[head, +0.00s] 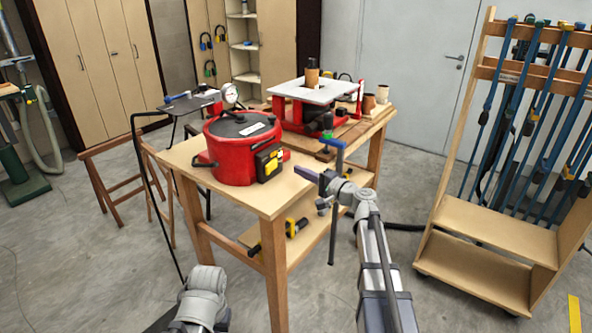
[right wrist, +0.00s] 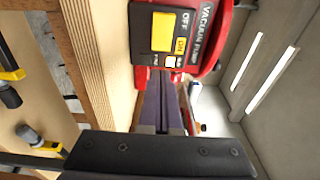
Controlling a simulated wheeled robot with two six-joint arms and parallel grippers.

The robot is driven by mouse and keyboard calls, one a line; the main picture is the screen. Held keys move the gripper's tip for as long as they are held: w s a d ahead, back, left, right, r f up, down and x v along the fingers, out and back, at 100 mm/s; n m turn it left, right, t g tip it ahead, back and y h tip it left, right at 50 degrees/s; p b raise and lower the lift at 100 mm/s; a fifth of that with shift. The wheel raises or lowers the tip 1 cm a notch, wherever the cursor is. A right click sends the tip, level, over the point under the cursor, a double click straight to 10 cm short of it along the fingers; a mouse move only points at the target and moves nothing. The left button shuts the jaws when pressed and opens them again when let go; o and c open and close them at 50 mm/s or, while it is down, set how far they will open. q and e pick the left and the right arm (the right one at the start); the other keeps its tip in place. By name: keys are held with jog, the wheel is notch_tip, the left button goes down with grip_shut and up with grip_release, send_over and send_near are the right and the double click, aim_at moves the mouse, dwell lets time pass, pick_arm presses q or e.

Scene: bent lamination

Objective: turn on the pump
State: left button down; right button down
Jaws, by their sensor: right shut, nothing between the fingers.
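The pump is a red round pot (head: 226,153) with a black lid, standing on the wooden workbench. Its black control panel (head: 268,163) faces front right and carries a yellow switch. In the right wrist view the panel (right wrist: 143,50) reads "OFF" and "VACUUM PUMP", with the large yellow switch (right wrist: 163,32) and smaller yellow and white patches beside it. My right gripper (head: 302,172) is shut and empty, just right of the panel. Its fingertips (right wrist: 168,78) point at the panel's near end; whether they touch it is unclear. My left gripper is out of view; only part of the left arm shows.
The workbench (head: 272,198) has a lower shelf with clamps. A white-topped red machine (head: 309,92) stands behind the pump. A wooden clamp rack (head: 500,232) is at right. Floor between bench and rack is mostly open.

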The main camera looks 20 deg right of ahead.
jog(key=w+d+v, duration=0.1)
jog(key=v, duration=0.6)
jog(key=shift+s+d, duration=0.35)
jog(key=shift+d, duration=0.1)
